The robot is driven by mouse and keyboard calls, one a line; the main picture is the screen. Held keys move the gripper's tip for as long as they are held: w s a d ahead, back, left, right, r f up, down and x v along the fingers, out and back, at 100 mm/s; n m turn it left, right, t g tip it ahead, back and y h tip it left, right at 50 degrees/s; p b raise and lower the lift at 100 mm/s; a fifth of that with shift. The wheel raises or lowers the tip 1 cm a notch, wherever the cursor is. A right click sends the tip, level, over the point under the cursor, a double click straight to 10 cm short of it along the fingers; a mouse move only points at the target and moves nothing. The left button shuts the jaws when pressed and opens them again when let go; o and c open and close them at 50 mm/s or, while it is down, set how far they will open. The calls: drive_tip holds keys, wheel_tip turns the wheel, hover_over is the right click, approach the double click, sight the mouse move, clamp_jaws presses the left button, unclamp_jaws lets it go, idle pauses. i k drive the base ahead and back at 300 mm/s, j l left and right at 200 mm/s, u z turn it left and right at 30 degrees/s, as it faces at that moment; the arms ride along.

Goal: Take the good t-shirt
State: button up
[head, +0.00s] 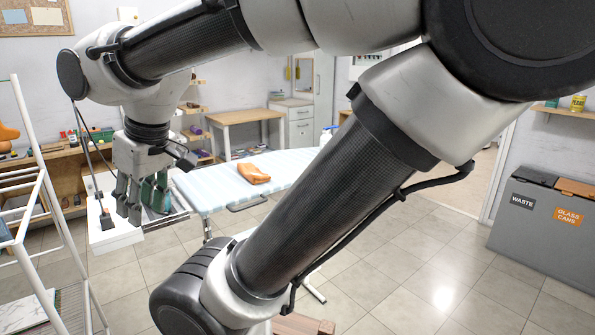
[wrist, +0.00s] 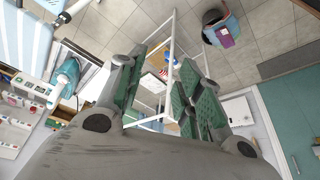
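My gripper (head: 137,192) hangs at the left of the head view, fingers pointing down and empty. In the wrist view my gripper (wrist: 155,75) has its two green-padded fingers spread apart with nothing between them. A folded orange-brown cloth (head: 254,173) lies on the light-blue ironing board (head: 212,192), right of my gripper and apart from it. I cannot tell whether this cloth is a t-shirt. Small coloured items, one striped red (wrist: 163,73), show far off between the fingers; I cannot tell what they are. No t-shirt is clearly recognisable.
A white drying rack (head: 45,184) stands at the left edge. A grey waste bin unit (head: 540,225) stands at the right. A wooden table (head: 236,116) is behind the board. A teal iron (wrist: 66,76) shows in the wrist view. Tiled floor at centre right is clear.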

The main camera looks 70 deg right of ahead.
sight(250, 172)
drive_tip(key=z, duration=1.7)
drive_tip(key=i+j+z, duration=0.8)
drive_tip(key=j, duration=0.3)
drive_tip(key=i+l, duration=0.05)
